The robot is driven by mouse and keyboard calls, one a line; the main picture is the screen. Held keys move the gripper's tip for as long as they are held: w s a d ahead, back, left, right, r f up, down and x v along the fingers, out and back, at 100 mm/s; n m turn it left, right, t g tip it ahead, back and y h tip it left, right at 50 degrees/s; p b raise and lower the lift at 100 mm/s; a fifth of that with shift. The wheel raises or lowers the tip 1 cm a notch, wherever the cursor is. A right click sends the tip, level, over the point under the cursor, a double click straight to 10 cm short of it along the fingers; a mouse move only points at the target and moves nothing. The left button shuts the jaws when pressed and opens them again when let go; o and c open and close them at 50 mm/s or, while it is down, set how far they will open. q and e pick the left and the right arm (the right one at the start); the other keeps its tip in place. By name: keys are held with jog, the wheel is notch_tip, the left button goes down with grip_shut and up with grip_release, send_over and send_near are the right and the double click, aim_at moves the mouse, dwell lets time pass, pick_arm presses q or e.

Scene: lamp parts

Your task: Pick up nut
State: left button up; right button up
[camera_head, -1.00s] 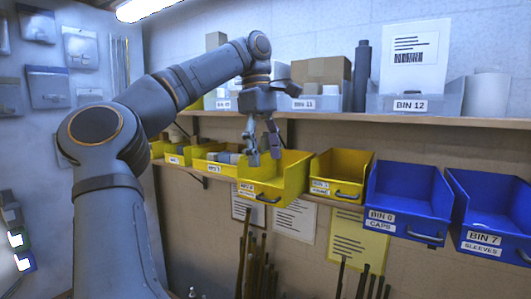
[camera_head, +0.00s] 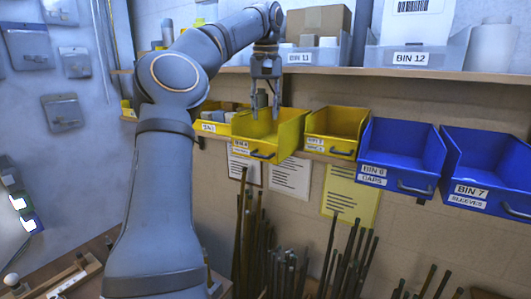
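My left gripper (camera_head: 265,115) points down at the yellow bin (camera_head: 288,137) on the lower row. Its two fingers are apart, and the fingertips overlap the back part of the bin's opening. I cannot tell how deep they reach or whether they touch anything. A small grey-green shape (camera_head: 262,98) shows between the fingers; I cannot tell what it is. No nut can be made out, and the bin's label is too small to read surely. My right gripper is not in view.
A smaller yellow bin (camera_head: 337,129) stands just right, then blue BIN 6 CAPS (camera_head: 398,155) and BIN 7 SLEEVES (camera_head: 486,170). The upper shelf (camera_head: 400,74) with BIN 11 (camera_head: 299,57) and BIN 12 (camera_head: 408,57) runs close behind the gripper. Rods (camera_head: 350,262) stand below.

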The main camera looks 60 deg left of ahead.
aim_at(265, 142)
pick_arm(q)
jog(key=f, duration=0.4)
jog(key=shift+s+a+f, duration=0.1)
jog(key=shift+s+f, duration=0.1)
jog(key=shift+w+a+f, duration=0.2)
jog(key=shift+f, duration=0.25)
jog(key=f, duration=0.4)
jog(key=shift+s+d, duration=0.1)
jog(key=shift+d, duration=0.25)
jog(key=shift+a+f, duration=0.35)
jog(key=shift+f, duration=0.25)
jog(key=shift+d+r, duration=0.1)
jog(key=shift+d, duration=0.1)
jog(key=c, duration=0.6)
grip_shut()
